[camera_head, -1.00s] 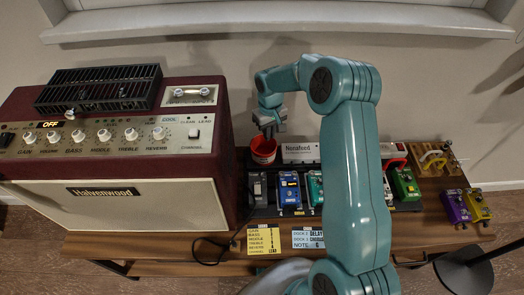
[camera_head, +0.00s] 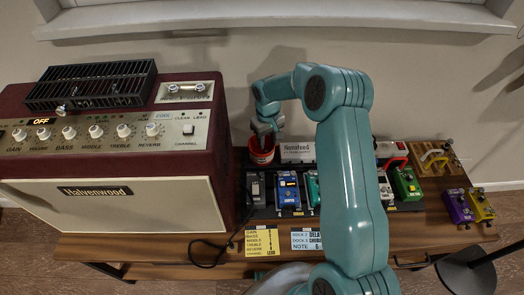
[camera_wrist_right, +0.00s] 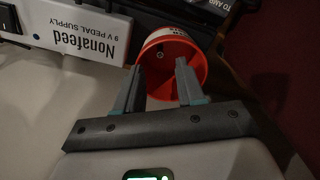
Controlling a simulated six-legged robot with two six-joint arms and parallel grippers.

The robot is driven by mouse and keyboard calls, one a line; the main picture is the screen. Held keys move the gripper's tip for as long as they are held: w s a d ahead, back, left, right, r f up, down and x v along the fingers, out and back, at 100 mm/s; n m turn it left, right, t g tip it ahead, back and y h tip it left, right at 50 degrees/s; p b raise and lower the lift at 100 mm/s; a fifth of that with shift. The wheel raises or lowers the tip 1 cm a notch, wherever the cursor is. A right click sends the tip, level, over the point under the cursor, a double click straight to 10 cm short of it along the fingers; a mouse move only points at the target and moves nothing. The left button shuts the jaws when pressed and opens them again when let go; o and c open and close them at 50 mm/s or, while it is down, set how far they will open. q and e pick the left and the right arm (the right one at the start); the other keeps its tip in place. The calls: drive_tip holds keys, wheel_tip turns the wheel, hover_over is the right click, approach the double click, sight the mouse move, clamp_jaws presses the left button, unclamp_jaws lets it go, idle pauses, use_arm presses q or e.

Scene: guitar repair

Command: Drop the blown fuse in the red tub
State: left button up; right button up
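The red tub (camera_head: 262,157) stands on the bench just right of the amplifier, beside the white power supply. My right gripper (camera_head: 264,136) is directly above the tub, pointing down at its mouth. In the right wrist view the gripper's two fingers (camera_wrist_right: 158,82) are apart with nothing visible between them, and the tub's orange-red inside (camera_wrist_right: 172,72) shows beyond the tips. A small dark spot lies inside the tub; I cannot tell whether it is the fuse. My left gripper is out of view.
The maroon amplifier (camera_head: 90,205) stands close on the left. The white Nonafeed power supply (camera_head: 297,151) is right of the tub. Several pedals, including a blue one (camera_head: 288,190) and a green one (camera_head: 406,184), sit in front and to the right. Bare wood shows at front right.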

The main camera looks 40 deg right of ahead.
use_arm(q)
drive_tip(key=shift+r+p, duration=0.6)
use_arm(e)
wheel_tip(320, 180, up, 16)
drive_tip(key=shift+r, duration=0.15)
